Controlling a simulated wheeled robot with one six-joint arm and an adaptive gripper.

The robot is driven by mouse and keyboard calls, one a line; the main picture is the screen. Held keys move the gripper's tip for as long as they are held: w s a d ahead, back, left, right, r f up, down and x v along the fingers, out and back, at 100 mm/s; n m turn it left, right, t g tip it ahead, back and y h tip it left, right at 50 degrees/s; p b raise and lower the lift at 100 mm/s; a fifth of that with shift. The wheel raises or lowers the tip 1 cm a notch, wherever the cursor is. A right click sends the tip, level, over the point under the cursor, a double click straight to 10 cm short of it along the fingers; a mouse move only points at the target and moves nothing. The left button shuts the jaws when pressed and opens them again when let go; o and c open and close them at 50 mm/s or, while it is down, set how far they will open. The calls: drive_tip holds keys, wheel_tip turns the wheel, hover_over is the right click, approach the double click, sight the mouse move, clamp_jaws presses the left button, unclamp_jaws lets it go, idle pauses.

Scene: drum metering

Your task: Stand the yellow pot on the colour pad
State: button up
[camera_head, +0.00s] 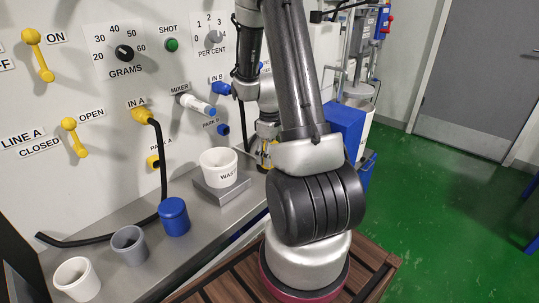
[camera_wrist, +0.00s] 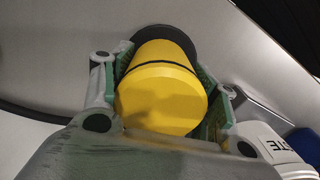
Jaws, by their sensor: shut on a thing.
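The yellow pot (camera_wrist: 160,100) fills the middle of the wrist view, with a dark line around it. My gripper (camera_wrist: 165,68) is shut on its sides, one finger to its left and one to its right. Past the pot's far end a dark round disc (camera_wrist: 190,40) shows on the grey surface; it may be the colour pad. I cannot tell whether the pot touches it. In the head view my gripper (camera_head: 266,145) is mostly hidden behind my arm, and only a sliver of yellow shows there.
The white WASTE cup (camera_head: 219,166) stands on a metal plate just left of my gripper; it also shows in the wrist view (camera_wrist: 280,150). A blue pot (camera_head: 174,216), a grey cup (camera_head: 129,244) and a white cup (camera_head: 77,278) stand along the shelf. A black hose (camera_head: 100,237) lies behind them.

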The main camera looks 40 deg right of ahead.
drive_tip(key=shift+f, duration=0.15)
drive_tip(key=o, duration=1.2)
wheel_tip(320, 180, up, 12)
drive_tip(key=shift+r, duration=0.2)
drive_tip(key=s+a+r+m+t, duration=0.1)
drive_tip(key=s+a+r, duration=0.2)
drive_tip(key=a+r, duration=0.15)
drive_tip(key=s+a+r+t, duration=0.1)
drive_tip(key=s+a+r, duration=0.15)
drive_tip(key=r, duration=0.25)
drive_tip(key=s+a+r+m, duration=0.1)
drive_tip(key=s+a, duration=0.1)
drive_tip(key=s, duration=0.1)
drive_tip(key=s+a+r+m+t, duration=0.1)
drive_tip(key=s+a+r, duration=0.1)
drive_tip(key=s+a, duration=0.1)
drive_tip(key=s+a+r+t, duration=0.1)
drive_tip(key=s+a+r, duration=0.1)
drive_tip(key=s+a, duration=0.1)
drive_tip(key=shift+s+m, duration=0.4)
drive_tip(key=shift+s, duration=0.5)
